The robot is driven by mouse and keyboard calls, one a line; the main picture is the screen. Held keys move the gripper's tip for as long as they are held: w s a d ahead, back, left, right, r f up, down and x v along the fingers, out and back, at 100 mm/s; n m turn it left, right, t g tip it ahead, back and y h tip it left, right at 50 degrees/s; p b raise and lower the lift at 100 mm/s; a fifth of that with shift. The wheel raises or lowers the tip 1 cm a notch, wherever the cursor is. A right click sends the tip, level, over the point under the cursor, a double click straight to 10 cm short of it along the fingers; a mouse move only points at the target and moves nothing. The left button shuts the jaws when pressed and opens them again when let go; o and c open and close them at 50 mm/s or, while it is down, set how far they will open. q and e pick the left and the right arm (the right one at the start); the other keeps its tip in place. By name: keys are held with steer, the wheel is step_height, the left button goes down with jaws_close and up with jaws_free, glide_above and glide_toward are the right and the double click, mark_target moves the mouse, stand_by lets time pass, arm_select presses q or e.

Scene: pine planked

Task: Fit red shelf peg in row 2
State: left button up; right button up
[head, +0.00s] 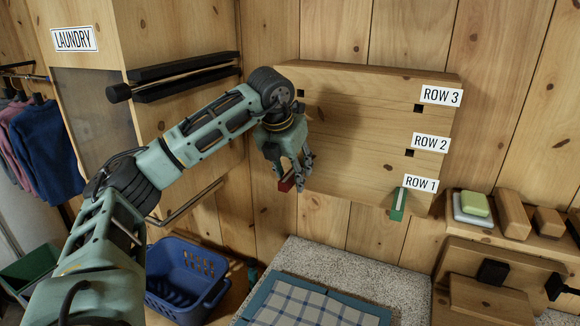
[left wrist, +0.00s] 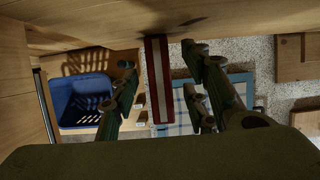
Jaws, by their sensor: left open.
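The red shelf peg (head: 286,184) sticks out from the lower left of the upright wooden board (head: 360,130), level with row 1. In the left wrist view the red peg (left wrist: 153,80), with a pale stripe, lies between my spread fingers. My left gripper (head: 297,172) is open around it, with gaps on both sides in the wrist view (left wrist: 160,68). The row 2 label (head: 431,143) stands beside an empty square hole (head: 409,153) on the right. Any left hole of row 2 is hidden by my gripper. My right gripper is not in view.
A green peg (head: 398,204) sticks out at row 1 on the right. Row 3 has empty holes at right (head: 418,108) and left (head: 300,93). Below are a blue basket (head: 183,310) and a checked cloth (head: 310,304). Soap and wooden blocks (head: 513,214) stand at right.

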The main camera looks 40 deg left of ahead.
arm_select(q)
steer(key=shift+s, duration=0.1)
steer(key=shift+c, duration=0.7)
jaws_close()
